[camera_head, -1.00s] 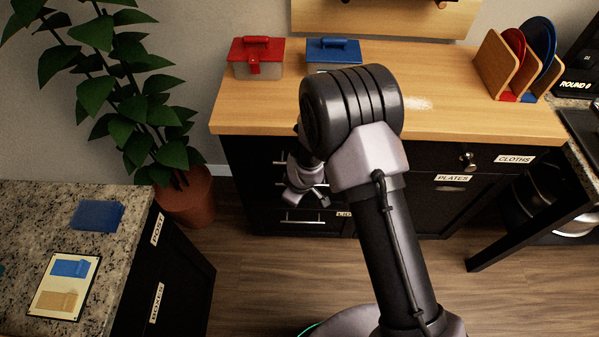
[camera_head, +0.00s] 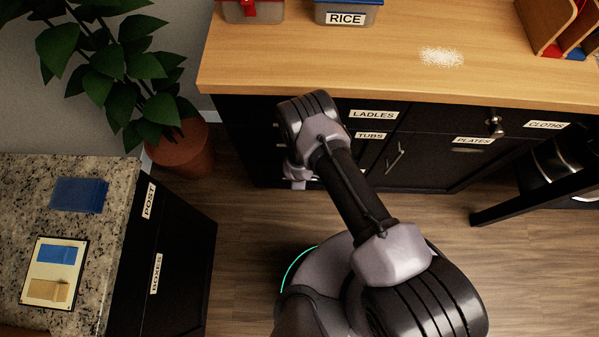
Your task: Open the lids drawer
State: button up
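The black cabinet (camera_head: 240,140) under the wooden counter holds a column of drawers. The labels LADLES (camera_head: 373,115) and TUBS (camera_head: 371,136) show on the upper two. The lowest drawer front is mostly covered by my arm, and no lids label is readable now. My gripper (camera_head: 299,180) is low in front of the left drawer column, at about the height of the lowest drawer. Its fingers are small and partly hidden by my wrist, so whether they are open or touch a handle cannot be told.
A potted plant (camera_head: 183,148) stands left of the cabinet. A granite counter (camera_head: 110,200) with POST and BOXES labels is at the left. A PLATES door (camera_head: 440,160) and a dark table leg (camera_head: 500,209) are to the right. Wooden floor (camera_head: 235,230) is open between.

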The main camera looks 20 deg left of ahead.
grip_shut()
dwell(1.4)
